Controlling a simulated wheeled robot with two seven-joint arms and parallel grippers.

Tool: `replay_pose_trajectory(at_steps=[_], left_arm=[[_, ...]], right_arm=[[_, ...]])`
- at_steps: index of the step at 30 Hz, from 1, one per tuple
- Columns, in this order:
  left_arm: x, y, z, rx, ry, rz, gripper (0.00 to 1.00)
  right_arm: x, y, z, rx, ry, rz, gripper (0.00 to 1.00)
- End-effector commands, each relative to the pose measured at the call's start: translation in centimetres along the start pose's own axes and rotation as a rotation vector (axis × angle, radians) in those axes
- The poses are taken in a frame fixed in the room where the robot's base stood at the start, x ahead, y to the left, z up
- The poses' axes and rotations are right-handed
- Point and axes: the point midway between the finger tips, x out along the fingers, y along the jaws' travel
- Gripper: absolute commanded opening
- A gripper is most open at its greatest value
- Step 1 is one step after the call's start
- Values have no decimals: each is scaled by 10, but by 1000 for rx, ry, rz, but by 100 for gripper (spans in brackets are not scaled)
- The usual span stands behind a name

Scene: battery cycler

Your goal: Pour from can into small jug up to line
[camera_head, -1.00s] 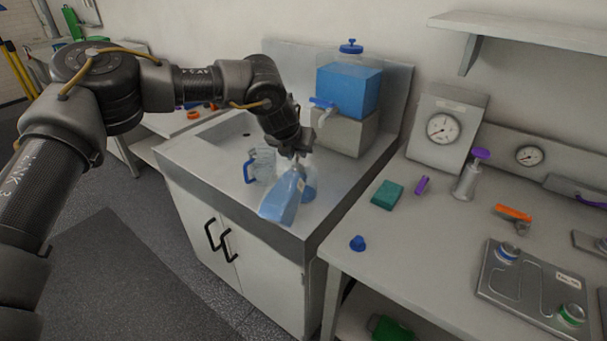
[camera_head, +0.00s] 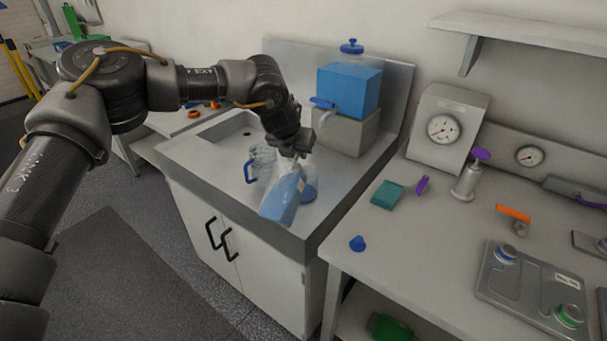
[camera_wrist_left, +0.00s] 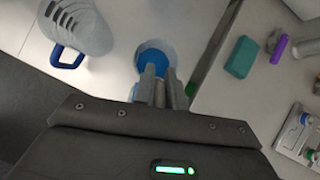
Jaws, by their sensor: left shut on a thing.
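My left gripper (camera_head: 298,152) is shut on a blue container (camera_head: 281,203), which seems to be the can. It is tilted, its wide end low and toward the cabinet's front edge. Just behind it on the counter stands a clear round vessel with blue in its bottom (camera_head: 310,191), likely the small jug; it also shows beyond my fingertips in the left wrist view (camera_wrist_left: 154,54). Its line cannot be made out. My left fingers (camera_wrist_left: 160,88) show there. My right gripper is out of view.
A clear ribbed jug with a blue handle (camera_head: 262,163) stands to the left. A blue tank with a tap (camera_head: 347,90) stands on a grey block behind. A sink basin (camera_head: 228,128) is at the left. A teal block (camera_head: 388,194) and a blue cap (camera_head: 357,243) are on the right bench.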

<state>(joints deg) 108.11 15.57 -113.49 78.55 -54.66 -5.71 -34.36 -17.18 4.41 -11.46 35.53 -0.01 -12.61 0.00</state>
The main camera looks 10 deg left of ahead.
Motion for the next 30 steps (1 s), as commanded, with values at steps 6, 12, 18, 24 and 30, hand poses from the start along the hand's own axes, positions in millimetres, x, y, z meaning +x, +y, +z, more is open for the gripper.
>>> replay_pose_trajectory(at_steps=[6, 12, 18, 24, 30], left_arm=[[-1, 3, 0, -6, 6, 3, 0], [-1, 3, 0, -5, 11, 2, 0], [0, 4, -1, -8, 18, 5, 0], [0, 6, -2, -10, 22, 6, 0], [1, 6, -2, -8, 28, 6, 0]], right_arm=[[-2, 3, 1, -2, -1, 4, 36], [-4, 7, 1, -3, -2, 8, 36], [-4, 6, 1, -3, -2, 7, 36], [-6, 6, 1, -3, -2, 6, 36], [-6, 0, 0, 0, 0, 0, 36]])
